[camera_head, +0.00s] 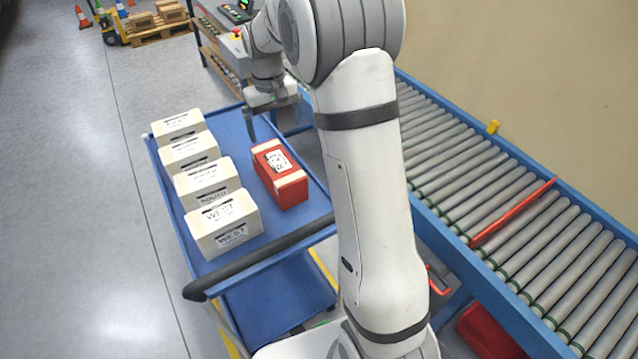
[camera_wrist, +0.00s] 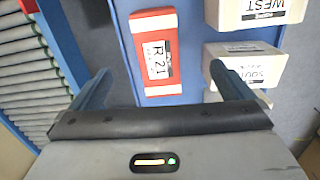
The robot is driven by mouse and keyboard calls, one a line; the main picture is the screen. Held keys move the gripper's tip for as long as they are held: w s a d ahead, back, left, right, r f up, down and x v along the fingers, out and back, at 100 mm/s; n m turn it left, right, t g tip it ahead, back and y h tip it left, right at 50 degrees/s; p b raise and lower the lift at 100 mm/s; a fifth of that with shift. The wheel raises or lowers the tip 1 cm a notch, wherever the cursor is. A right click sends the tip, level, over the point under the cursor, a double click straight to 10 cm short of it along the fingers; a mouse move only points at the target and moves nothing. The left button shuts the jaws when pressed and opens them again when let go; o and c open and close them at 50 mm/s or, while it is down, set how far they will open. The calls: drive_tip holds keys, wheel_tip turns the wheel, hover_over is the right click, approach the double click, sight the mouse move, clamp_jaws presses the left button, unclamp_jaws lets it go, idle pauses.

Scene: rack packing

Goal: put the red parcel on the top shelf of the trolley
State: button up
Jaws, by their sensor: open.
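The red parcel (camera_head: 281,176) rests on the blue top shelf (camera_head: 233,133) of the trolley, right of a row of white boxes. It has pale tape bands and a white printed label. My gripper (camera_head: 262,124) is just beyond the parcel's far end, apart from it. In the wrist view the red parcel (camera_wrist: 156,55) lies ahead of the two spread fingers (camera_wrist: 168,82), with nothing between them. The fingers are open and empty.
Several white boxes (camera_head: 222,222) marked with words such as WEST stand along the shelf's left side. The trolley's black handle (camera_head: 262,258) is at the near end. A roller conveyor (camera_head: 480,170) runs along the right. A workbench (camera_head: 212,40) stands behind.

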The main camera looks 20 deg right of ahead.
drive_tip(key=s+r+m+t, duration=0.1)
drive_tip(key=s+r, duration=0.3)
drive_tip(key=s, duration=0.4)
drive_tip(key=s+r+t, duration=0.1)
drive_tip(key=s+r, duration=0.3)
drive_tip(key=s, duration=0.5)
drive_tip(key=s+d+f+t, duration=0.1)
drive_tip(key=s, duration=1.1)
drive_tip(key=shift+s+f+m+t, duration=0.2)
drive_tip(key=shift+f+m+t, duration=0.1)
drive_tip(key=shift+m, duration=0.1)
drive_tip(key=shift+s+d, duration=0.1)
